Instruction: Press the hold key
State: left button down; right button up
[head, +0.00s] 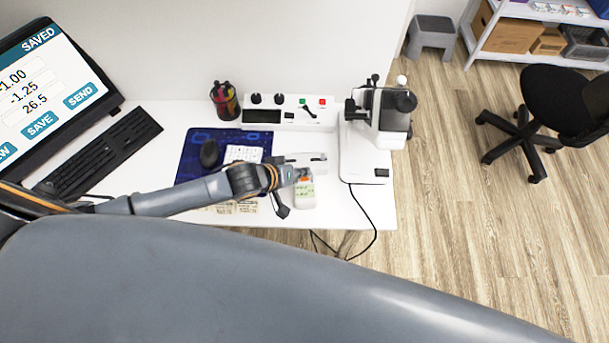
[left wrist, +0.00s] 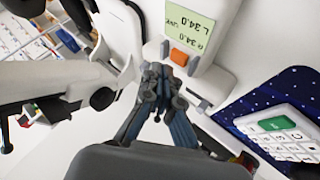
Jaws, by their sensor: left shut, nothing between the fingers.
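A white hand-held meter (head: 307,201) lies near the desk's front edge. In the left wrist view the meter (left wrist: 207,58) shows a green display (left wrist: 190,29) with R 34.0 and L 34.0, and an orange key (left wrist: 179,57) below it. No lettering can be read on that key. My left gripper (head: 299,174) is over the meter. In the left wrist view my left gripper (left wrist: 158,76) is shut and empty, its fingertips close beside the orange key. I cannot tell whether they touch it. My right gripper is not in view.
A white keypad (head: 243,153) and a mouse (head: 210,153) lie on a blue mat (head: 186,172). A white bench instrument (head: 365,165) stands to the right. A monitor (head: 45,90) reading SAVED, a keyboard (head: 100,154) and a pen cup (head: 225,102) stand left and behind.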

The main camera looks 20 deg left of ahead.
aim_at(302, 179)
pick_arm(q)
jog(key=shift+f, duration=0.4)
jog(key=shift+f+b, duration=0.3)
jog(key=shift+f, duration=0.25)
dwell(0.6)
jog(key=shift+r, duration=0.15)
jog(key=shift+r+p, duration=0.85)
jog(key=shift+p, duration=0.2)
notch_tip(302, 179, up, 5)
jog(key=p, duration=0.5)
